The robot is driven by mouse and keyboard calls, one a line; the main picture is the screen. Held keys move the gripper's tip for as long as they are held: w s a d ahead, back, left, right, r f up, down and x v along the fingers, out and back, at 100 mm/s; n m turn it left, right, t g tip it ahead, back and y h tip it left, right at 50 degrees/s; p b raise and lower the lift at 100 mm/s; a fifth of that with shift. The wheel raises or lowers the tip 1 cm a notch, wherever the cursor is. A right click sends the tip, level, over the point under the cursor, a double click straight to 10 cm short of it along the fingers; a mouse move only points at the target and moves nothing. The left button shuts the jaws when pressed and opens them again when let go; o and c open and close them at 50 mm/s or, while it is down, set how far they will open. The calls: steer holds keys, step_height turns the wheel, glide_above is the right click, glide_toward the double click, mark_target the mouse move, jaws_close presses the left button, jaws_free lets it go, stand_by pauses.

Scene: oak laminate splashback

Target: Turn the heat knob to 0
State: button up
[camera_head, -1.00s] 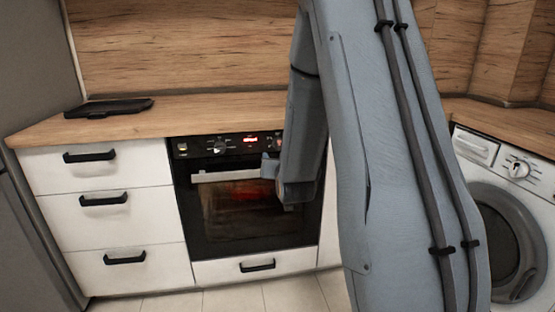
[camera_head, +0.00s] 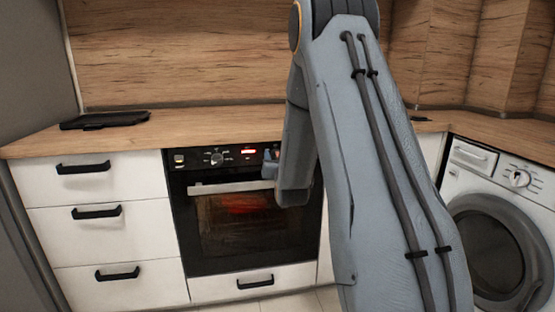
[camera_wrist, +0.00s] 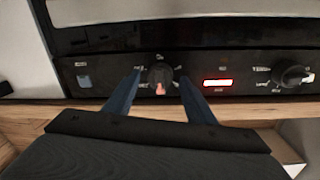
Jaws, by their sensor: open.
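The oven (camera_head: 245,262) stands under the counter, with a black control panel (camera_head: 195,161) along its top. One knob (camera_wrist: 160,80), with a reddish pointer mark, sits between the two blue fingers of my gripper (camera_wrist: 160,77) in the wrist view. The fingers are open, one on each side of it; I cannot tell whether they touch it. In the head view this is the right-hand knob, largely hidden by my gripper (camera_head: 268,166). A second knob (camera_head: 216,158) is at left, and at the right in the wrist view (camera_wrist: 293,75). The labels are too small to read surely.
A red display (camera_head: 249,151) lies between the knobs. The oven door handle (camera_head: 230,188) runs just below the panel. The wooden counter (camera_head: 210,125) overhangs above, with a black tray (camera_head: 105,120) at left. A washing machine (camera_head: 500,225) stands at right.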

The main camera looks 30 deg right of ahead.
steer(key=c, duration=1)
steer(key=shift+c, duration=0.2)
steer(key=shift+n, duration=0.4)
steer(key=n, duration=0.3)
steer(key=shift+n, duration=0.4)
steer(key=n, duration=0.4)
steer(key=shift+a+f+n+b, duration=0.1)
steer(key=shift+n+b, duration=0.2)
steer(key=n, duration=0.6)
steer(key=shift+f+n+t, duration=0.1)
steer(key=shift+n+t, duration=0.3)
steer(key=n+y+b, duration=0.1)
steer(key=n, duration=0.5)
steer(key=shift+f+n, duration=0.1)
steer(key=shift+n, duration=0.2)
